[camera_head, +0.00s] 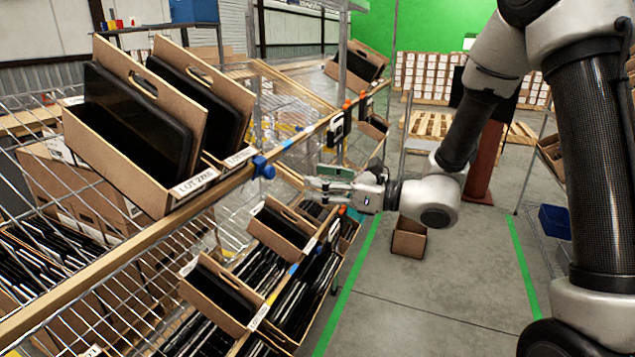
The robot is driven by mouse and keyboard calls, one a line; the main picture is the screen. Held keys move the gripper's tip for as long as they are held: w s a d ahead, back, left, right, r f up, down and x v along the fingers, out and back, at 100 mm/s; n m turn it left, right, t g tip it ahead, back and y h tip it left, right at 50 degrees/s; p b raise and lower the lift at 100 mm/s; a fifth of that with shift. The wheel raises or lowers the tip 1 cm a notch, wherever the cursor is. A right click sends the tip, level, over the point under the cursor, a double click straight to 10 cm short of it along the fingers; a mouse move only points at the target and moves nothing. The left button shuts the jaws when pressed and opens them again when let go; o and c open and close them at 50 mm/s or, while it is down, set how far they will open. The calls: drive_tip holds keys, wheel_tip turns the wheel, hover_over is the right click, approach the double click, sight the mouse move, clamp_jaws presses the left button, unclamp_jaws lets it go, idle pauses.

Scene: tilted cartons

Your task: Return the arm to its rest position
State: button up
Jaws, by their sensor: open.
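My arm comes down from the upper right, in front of the aisle. My gripper (318,184) is at the middle of the view, pointing left toward the wire shelving (130,240). Its fingers are apart and I see nothing held between them. The gripper is beside the shelf's front edge, above the lower tilted cartons (283,233) in the picture. Whether it touches the shelf cannot be told.
Two tilted cartons (135,150) with dark flat items stand on the upper shelf at left. More cartons with dark items fill the lower shelf. An empty carton (409,237) sits on the floor. The aisle floor (450,285) between green lines is mostly clear. A blue bin (555,220) stands at right.

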drive_tip(key=s+d+f+n+g+h, duration=0.25)
drive_tip(key=s+n+g, duration=0.2)
drive_tip(key=s, duration=0.25)
drive_tip(key=s+d+f+n+g+h, duration=0.1)
drive_tip(key=s+d+f+n+g, duration=0.1)
drive_tip(key=s+f+n+g, duration=0.3)
drive_tip(key=s+d+n+h, duration=0.4)
drive_tip(key=s+d+n, duration=0.25)
drive_tip(key=d, duration=0.35)
drive_tip(key=s+d+r+n+t+h, duration=0.1)
drive_tip(key=d+r+n+h, duration=0.15)
drive_tip(key=d, duration=0.45)
drive_tip(key=d+r+n+t+h, duration=0.1)
drive_tip(key=d+r+n+h, duration=0.2)
drive_tip(key=d, duration=0.5)
drive_tip(key=s+d+r+t+h, duration=0.2)
drive_tip(key=d+r+t+h, duration=0.1)
drive_tip(key=d+r+t, duration=0.2)
drive_tip(key=shift+d+r+n+h, duration=0.3)
drive_tip(key=shift+d+r+n, duration=0.25)
drive_tip(key=shift+r, duration=0.75)
drive_tip(key=shift+d, duration=0.1)
